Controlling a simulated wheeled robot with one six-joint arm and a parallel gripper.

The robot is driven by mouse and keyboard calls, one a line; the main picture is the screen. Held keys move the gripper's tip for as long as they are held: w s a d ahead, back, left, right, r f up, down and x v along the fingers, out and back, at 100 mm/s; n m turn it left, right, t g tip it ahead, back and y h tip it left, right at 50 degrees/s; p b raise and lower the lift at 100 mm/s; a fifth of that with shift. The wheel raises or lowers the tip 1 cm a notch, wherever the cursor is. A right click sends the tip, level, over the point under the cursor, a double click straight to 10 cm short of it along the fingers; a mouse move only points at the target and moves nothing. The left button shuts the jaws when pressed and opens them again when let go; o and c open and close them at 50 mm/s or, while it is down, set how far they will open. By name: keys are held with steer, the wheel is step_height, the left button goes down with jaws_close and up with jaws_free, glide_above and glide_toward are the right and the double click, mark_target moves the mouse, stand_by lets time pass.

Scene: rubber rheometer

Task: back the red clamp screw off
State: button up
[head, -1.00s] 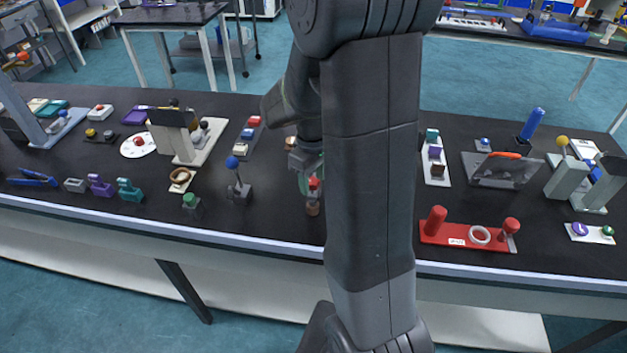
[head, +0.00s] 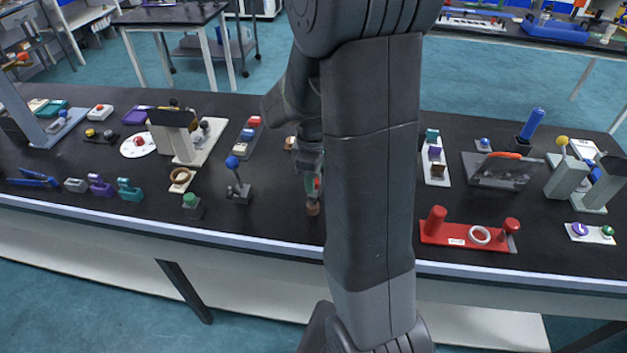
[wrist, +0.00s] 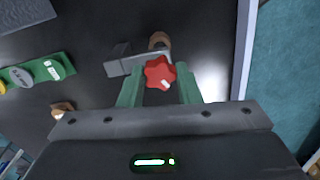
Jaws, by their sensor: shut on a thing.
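The red clamp screw (wrist: 159,73) has a star-shaped knob and shows in the wrist view between the two green fingers of my gripper (wrist: 159,84). The gripper is shut on the knob. A grey clamp block (wrist: 122,61) and a brown round part (wrist: 159,41) lie just beyond the knob. In the head view my gripper (head: 311,184) is low over the table's front part, and only a bit of the red knob (head: 317,183) shows beside my arm. The brown part (head: 312,208) shows just below it. My arm hides the area to the right.
A lever with a blue ball (head: 233,163) and a green-topped button (head: 190,201) stand to the left. A red base with posts (head: 470,240) lies to the right. In the wrist view a green strip (wrist: 38,72) lies left. The table's front edge (wrist: 243,50) is close by.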

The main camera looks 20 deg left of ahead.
steer(key=n, duration=0.4)
steer(key=shift+n, duration=0.3)
stand_by(0.3)
steer(key=shift+n, duration=2.2)
steer(key=n, duration=0.4)
steer(key=shift+n, duration=0.3)
